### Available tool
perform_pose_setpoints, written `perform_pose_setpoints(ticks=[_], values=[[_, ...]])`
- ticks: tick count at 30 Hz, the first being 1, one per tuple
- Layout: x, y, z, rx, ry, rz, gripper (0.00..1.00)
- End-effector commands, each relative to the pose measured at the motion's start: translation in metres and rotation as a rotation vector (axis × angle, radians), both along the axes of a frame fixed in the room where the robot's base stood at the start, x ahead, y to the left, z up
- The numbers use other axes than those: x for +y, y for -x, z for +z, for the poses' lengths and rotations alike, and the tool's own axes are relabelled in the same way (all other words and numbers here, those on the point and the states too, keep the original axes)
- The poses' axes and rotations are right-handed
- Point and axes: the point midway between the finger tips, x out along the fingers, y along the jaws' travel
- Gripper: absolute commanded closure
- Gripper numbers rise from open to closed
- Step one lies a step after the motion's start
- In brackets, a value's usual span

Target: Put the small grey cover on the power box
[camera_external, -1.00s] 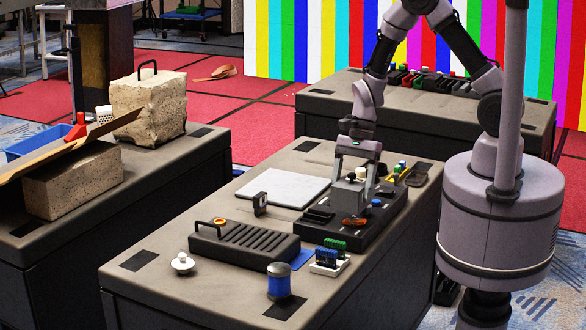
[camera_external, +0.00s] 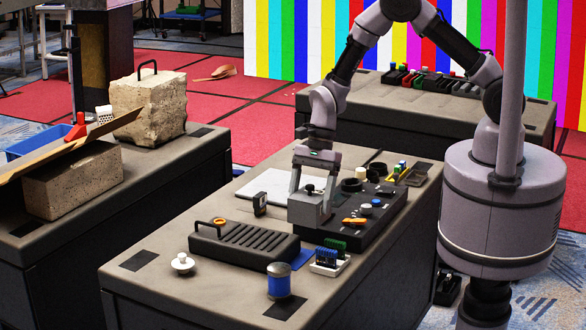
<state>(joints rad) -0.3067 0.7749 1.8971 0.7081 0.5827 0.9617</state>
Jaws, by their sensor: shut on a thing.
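My gripper (camera_external: 313,172) points down and is shut on the small grey cover (camera_external: 309,210), a boxy piece with a black knob on top. The cover is at the left end of a black unit (camera_external: 355,232) with coloured knobs and an orange piece on it. I cannot tell whether it touches this unit. A ribbed black box (camera_external: 243,246) with a handle and an orange-yellow button lies to the left of the cover, apart from it. Nothing is labelled, so I cannot tell which of the two is the power box.
A white plate (camera_external: 268,186) lies behind the cover, with a small dark upright piece (camera_external: 260,205) before it. A white holder with blue and green blocks (camera_external: 329,262), a blue-grey cylinder (camera_external: 279,281) and a white knobbed lid (camera_external: 182,264) stand in front.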

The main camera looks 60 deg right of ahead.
Motion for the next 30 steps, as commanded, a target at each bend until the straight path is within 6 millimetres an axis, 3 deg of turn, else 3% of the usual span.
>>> perform_pose_setpoints(ticks=[6, 9, 12, 18, 27, 28, 30], values=[[0.033, -0.066, -0.01, -0.002, 0.0, 0.001, 0.7], [0.041, -0.082, -0.012, 0.001, 0.0, 0.001, 0.7], [0.044, -0.089, -0.016, 0.001, 0.001, -0.001, 0.7], [0.044, -0.089, -0.048, 0.001, 0.001, -0.001, 0.7], [0.044, -0.089, -0.049, 0.001, 0.0, 0.0, 0.69], [0.044, -0.089, -0.049, 0.001, 0.0, 0.0, 0.24], [0.044, -0.089, -0.048, 0.001, 0.0, 0.0, 0.1]])
